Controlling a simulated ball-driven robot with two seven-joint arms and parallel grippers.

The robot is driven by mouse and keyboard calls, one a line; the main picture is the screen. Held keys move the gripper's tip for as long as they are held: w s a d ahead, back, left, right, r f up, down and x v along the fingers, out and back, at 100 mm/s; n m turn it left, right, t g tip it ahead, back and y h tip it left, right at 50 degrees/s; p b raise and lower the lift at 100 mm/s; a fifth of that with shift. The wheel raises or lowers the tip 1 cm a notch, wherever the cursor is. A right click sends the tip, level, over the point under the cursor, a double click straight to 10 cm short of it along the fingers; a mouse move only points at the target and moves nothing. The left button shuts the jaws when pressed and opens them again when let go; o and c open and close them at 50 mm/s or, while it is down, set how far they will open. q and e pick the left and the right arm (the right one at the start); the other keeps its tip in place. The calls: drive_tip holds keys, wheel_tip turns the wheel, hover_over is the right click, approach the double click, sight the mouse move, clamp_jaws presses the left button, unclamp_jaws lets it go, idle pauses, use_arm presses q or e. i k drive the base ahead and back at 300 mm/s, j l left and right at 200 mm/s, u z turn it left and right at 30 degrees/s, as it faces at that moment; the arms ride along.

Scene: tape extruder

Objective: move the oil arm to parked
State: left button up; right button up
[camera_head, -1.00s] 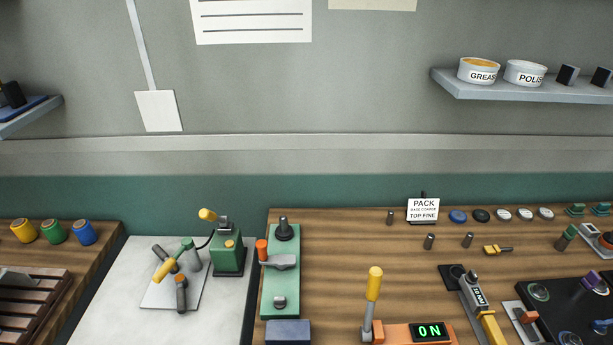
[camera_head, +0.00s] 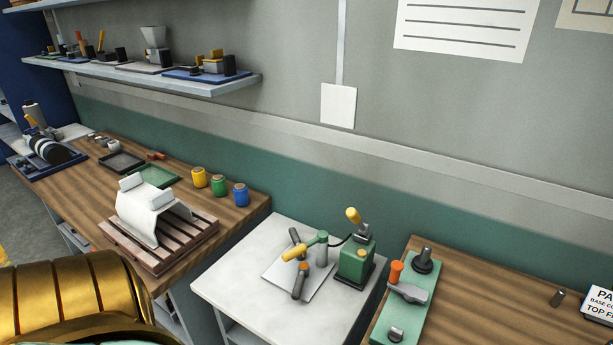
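A dark hose links the post to a green box (camera_head: 355,263) with a yellow-tipped lever (camera_head: 353,215) on top. I cannot read any parked mark. Neither of my grippers is in view.
A green-based fixture (camera_head: 392,325) with an orange knob stands right of the white table (camera_head: 225,285). The left bench holds a slatted rack (camera_head: 165,255) with a white sheet and yellow, green and blue jars (camera_head: 240,195). A wall shelf (camera_head: 240,85) hangs above.

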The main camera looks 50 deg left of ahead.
sight(323, 236)
drive_tip(key=u, duration=1.5)
